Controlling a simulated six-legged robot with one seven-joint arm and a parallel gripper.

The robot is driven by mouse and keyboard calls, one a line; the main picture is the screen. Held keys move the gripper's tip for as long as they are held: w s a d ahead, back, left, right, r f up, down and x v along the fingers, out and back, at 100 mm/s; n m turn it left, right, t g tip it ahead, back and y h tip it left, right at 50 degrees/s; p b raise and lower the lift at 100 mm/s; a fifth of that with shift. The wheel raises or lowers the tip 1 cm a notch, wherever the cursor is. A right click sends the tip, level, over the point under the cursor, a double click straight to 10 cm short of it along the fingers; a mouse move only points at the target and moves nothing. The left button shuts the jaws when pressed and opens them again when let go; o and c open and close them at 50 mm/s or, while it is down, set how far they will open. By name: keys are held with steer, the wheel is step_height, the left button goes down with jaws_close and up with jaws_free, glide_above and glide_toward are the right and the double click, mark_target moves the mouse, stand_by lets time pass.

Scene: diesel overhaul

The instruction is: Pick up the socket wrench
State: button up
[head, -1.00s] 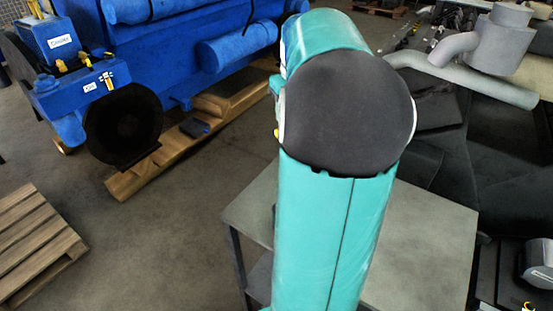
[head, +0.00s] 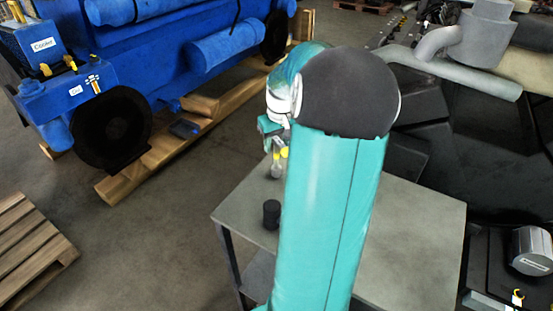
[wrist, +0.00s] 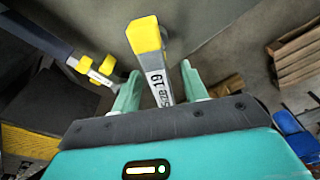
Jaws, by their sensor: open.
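In the wrist view, a grey tool with a yellow end and a "Size 19" label (wrist: 155,70) extends between the two teal fingers of my gripper (wrist: 158,88). It looks like the socket wrench, but its working end is not clear. The fingers are apart, with a gap visible on the tool's right; contact on its left is unclear. In the head view, my arm hides most of the gripper. Yellow and grey parts of a tool (head: 279,162) show just left of my arm, over the table's back left.
The grey table (head: 420,225) is mostly bare, with a small black cylinder (head: 271,214) near its left edge. A second yellow-marked tool (wrist: 100,70) lies left of the fingers. A blue engine (head: 150,60) is at back left, a wooden pallet (head: 35,250) at left.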

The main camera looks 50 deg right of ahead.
steer(key=shift+w+f, duration=0.15)
steer(key=shift+f, duration=0.25)
jaws_close()
steer(key=shift+r, duration=0.1)
